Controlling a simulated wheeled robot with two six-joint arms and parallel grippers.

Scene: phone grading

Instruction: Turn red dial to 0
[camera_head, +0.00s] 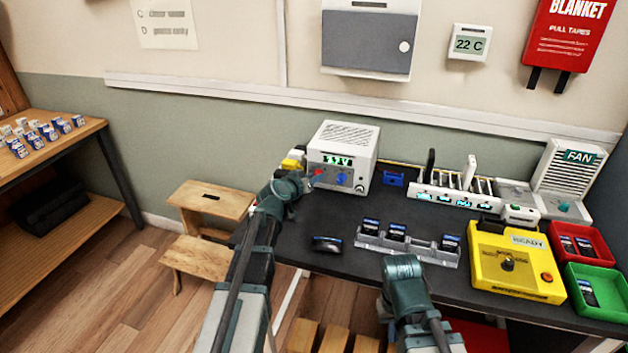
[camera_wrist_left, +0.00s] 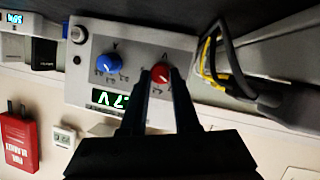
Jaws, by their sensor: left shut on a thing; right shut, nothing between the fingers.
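The white power supply (camera_head: 341,147) stands at the back left of the dark table, with a lit green display (camera_head: 337,161) on its front. The red dial (camera_head: 319,171) is on that front, left of the blue dial (camera_head: 341,179). In the left wrist view the supply appears upside down, and my left gripper (camera_wrist_left: 160,72) has one finger on each side of the red dial (camera_wrist_left: 161,74), shut on it. The dial's exact pointer angle is too small to read. My right gripper (camera_head: 403,268) is over the table's front edge, shut and empty; its fingertips are hard to see.
A clear rack (camera_head: 407,247) with several phones and a loose dark phone (camera_head: 326,244) lie in front of the supply. A yellow tester (camera_head: 514,265), red bin (camera_head: 583,243) and green bin (camera_head: 597,289) stand to the right. Cables (camera_wrist_left: 212,62) hang beside the supply.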

